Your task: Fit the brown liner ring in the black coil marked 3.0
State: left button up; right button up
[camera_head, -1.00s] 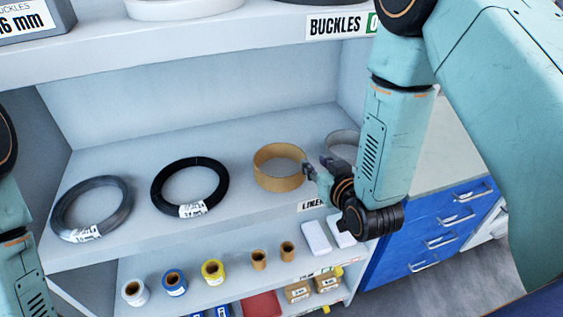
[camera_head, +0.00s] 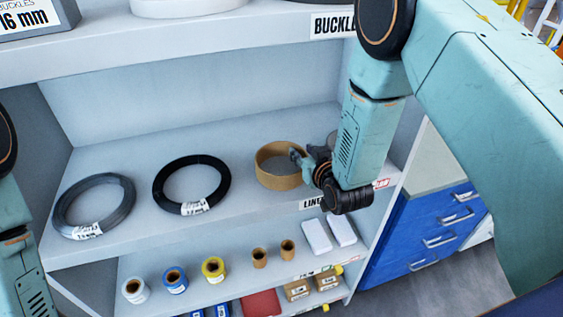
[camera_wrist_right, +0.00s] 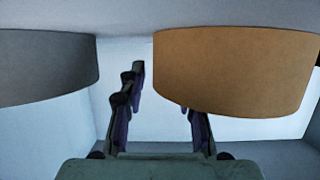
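The brown liner ring (camera_head: 275,182) lies flat on the middle shelf in the head view; it also shows at the right of the wrist view (camera_wrist_right: 236,75). The black coil (camera_head: 161,187) lies left of it, with a white tag whose print I cannot read. My right gripper (camera_head: 303,156) is at the ring's right side. The ring's wall hides one fingertip; I cannot tell whether that finger is inside the ring. My left gripper is out of view.
A grey coil (camera_head: 62,208) lies left of the black one. A grey ring (camera_wrist_right: 45,68) stands on the gripper's other side in the wrist view. An upper shelf (camera_head: 200,57) overhangs. Small spools (camera_head: 174,280) and boxes fill the lower shelf. Bare shelf separates the black coil and brown ring.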

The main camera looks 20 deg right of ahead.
jog(key=shift+s+d, duration=0.15)
jog(key=shift+c, duration=1.4)
jog(key=shift+w+a, duration=0.2)
jog(key=shift+w, duration=0.05)
grip_shut()
jog(key=shift+s+d, duration=0.15)
